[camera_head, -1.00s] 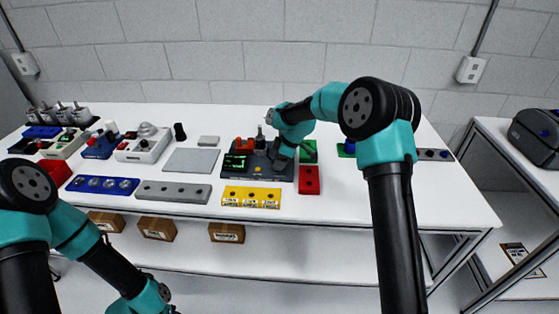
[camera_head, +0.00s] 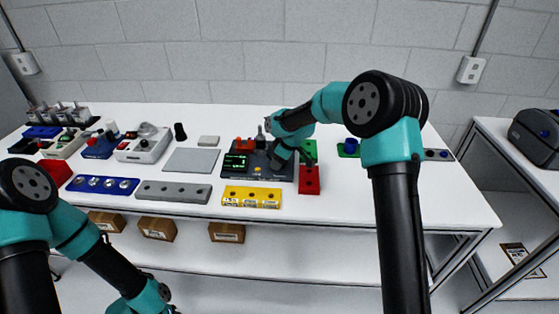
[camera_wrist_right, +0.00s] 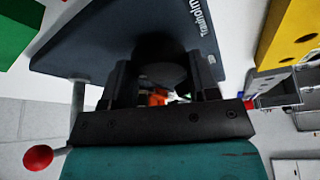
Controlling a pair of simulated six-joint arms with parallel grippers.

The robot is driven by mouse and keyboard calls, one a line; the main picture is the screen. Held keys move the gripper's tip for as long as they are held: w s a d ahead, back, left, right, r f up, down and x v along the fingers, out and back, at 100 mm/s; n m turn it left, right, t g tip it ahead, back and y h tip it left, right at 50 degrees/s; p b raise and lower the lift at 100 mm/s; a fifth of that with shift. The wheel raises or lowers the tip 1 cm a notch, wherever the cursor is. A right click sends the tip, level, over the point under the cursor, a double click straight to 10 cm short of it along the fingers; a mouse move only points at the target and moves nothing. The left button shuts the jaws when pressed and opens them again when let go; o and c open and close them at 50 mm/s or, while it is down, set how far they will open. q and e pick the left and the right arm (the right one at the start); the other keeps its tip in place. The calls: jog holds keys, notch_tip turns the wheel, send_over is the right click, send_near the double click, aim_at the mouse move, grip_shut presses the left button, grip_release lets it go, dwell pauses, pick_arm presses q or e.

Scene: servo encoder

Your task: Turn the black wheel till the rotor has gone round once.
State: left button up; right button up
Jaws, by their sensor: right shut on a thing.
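The dark grey encoder unit (camera_head: 258,174) sits on the white table, with a lit green display (camera_head: 235,162) on its left side and a small yellow spot on its front. My right gripper (camera_wrist_right: 165,75) is over the right part of the unit, shut on the black wheel (camera_wrist_right: 163,68) between its two dark fingers. In the head view my wrist hides the wheel. An orange part (camera_head: 244,144) stands at the unit's back; I cannot tell whether it is the rotor. My left arm shows at the lower left, its gripper out of frame.
A red block (camera_head: 309,182) and a green block stand close right of the unit. A yellow block (camera_head: 251,197) lies in front, a grey bar (camera_head: 174,192) and grey plate (camera_head: 192,161) to the left. The table's right front is clear.

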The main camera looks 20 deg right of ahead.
jog(key=m+t+h, duration=0.1)
jog(key=m, duration=0.3)
jog(key=shift+s, duration=0.1)
jog(key=m+h, duration=0.1)
jog(key=m, duration=0.1)
jog(key=m+h, duration=0.1)
jog(key=m, duration=0.2)
jog(key=shift+a+t, duration=0.1)
jog(key=shift+t, duration=0.2)
jog(key=m, duration=0.2)
jog(key=m+h, duration=0.1)
jog(key=m, duration=0.1)
jog(key=shift+a+h, duration=0.1)
jog(key=shift+h, duration=0.2)
jog(key=shift+m+g+h, duration=0.5)
jog(key=shift+m+h, duration=0.3)
jog(key=shift+m, duration=1.5)
jog(key=o, duration=0.9)
jog(key=shift+r, duration=0.1)
